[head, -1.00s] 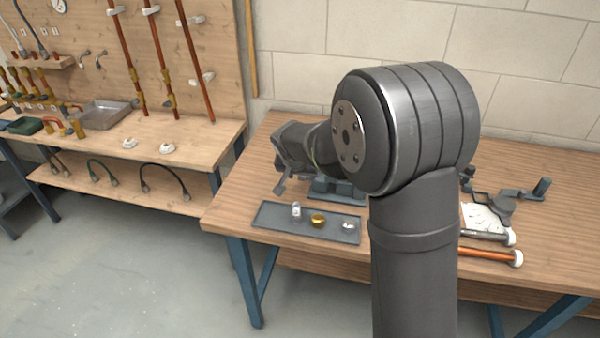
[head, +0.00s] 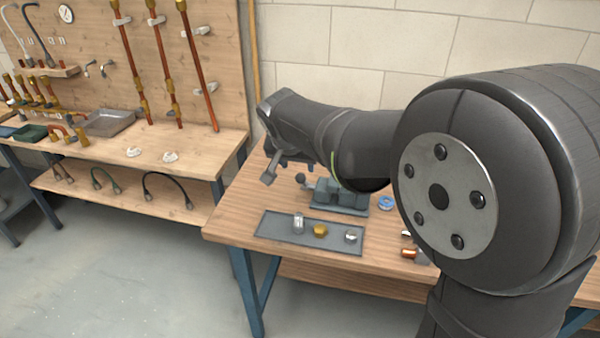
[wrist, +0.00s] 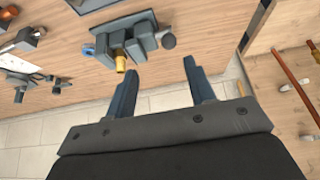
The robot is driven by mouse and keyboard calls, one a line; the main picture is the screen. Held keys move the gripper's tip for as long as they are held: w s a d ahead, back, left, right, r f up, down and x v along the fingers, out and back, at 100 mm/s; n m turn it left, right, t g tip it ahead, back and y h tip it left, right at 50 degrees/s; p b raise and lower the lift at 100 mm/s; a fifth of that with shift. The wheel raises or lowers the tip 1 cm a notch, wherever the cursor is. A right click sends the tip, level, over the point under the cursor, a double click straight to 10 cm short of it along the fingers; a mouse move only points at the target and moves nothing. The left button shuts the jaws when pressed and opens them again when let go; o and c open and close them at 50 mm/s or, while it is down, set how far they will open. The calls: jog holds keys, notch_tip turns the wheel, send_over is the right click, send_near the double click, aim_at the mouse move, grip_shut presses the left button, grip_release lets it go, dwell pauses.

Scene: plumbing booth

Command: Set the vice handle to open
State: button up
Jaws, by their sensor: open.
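The vice (head: 340,199) is a blue-grey block on the wooden bench, behind the tray and partly hidden by my arm in the head view. A handle with a dark round knob (head: 301,179) shows at its left end. In the wrist view the vice (wrist: 130,38) is at upper middle, with a brass piece (wrist: 121,64) at it and the round dark knob (wrist: 168,41) on its right. My gripper (wrist: 160,68) is open and empty, its two fingers apart, with the knob ahead of the gap. It seems above the bench, not touching the vice.
A grey tray (head: 262,233) with small fittings lies in front of the vice. A blue ring (head: 386,203) and copper parts (head: 410,253) lie to its right. A second bench (head: 190,150) with pipes stands to the left, across a gap.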

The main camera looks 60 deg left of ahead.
aim_at(303, 182)
jog(key=shift+v, duration=1.7)
jog(key=x, duration=1.7)
jog(key=shift+a, duration=0.1)
